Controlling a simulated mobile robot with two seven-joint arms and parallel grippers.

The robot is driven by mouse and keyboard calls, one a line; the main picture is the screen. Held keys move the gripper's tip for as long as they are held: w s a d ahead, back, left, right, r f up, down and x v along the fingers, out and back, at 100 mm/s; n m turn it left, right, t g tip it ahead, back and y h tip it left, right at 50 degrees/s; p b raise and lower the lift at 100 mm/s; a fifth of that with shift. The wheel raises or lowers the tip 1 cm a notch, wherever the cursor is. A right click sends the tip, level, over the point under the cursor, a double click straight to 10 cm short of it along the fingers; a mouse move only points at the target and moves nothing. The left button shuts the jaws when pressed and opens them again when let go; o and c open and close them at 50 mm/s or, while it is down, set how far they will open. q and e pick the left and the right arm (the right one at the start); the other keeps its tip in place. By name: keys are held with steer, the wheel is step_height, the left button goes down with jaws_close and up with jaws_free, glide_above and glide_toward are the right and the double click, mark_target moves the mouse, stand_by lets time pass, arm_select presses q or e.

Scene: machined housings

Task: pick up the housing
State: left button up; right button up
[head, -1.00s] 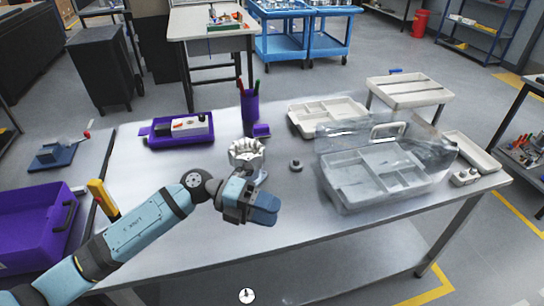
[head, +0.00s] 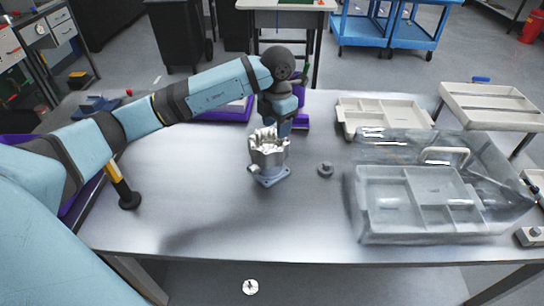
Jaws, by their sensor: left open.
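The housing (head: 268,156) is a silver, machined part with a scalloped top and a flat base plate. It stands upright on the metal table (head: 220,215), left of a small grey knob-like part (head: 325,170). My left gripper (head: 285,128) points down just behind and above the housing's top. It is open, and its fingertips are partly hidden by the housing. I cannot tell whether they touch it. My right gripper is not in view.
A clear lidded case with a grey compartment tray (head: 400,228) stands on the right. A beige divided tray (head: 384,112) lies behind it. A purple tray (head: 228,112) is partly behind my left arm. A yellow-handled tool (head: 118,180) stands at left. The front middle is clear.

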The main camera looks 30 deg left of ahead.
mark_target(279, 148)
arm_select(q)
step_height(279, 148, down, 5)
steer(key=shift+d+r, duration=0.1)
steer(key=shift+r, duration=0.1)
steer(key=shift+d+f+p, duration=0.15)
steer(key=shift+f+p, duration=0.15)
steer(key=shift+f, duration=0.2)
steer(key=f, duration=0.4)
steer(key=shift+d+f+p, duration=0.15)
steer(key=shift+d+p, duration=0.05)
steer(key=shift+p, duration=0.1)
jaws_close()
stand_by(0.6)
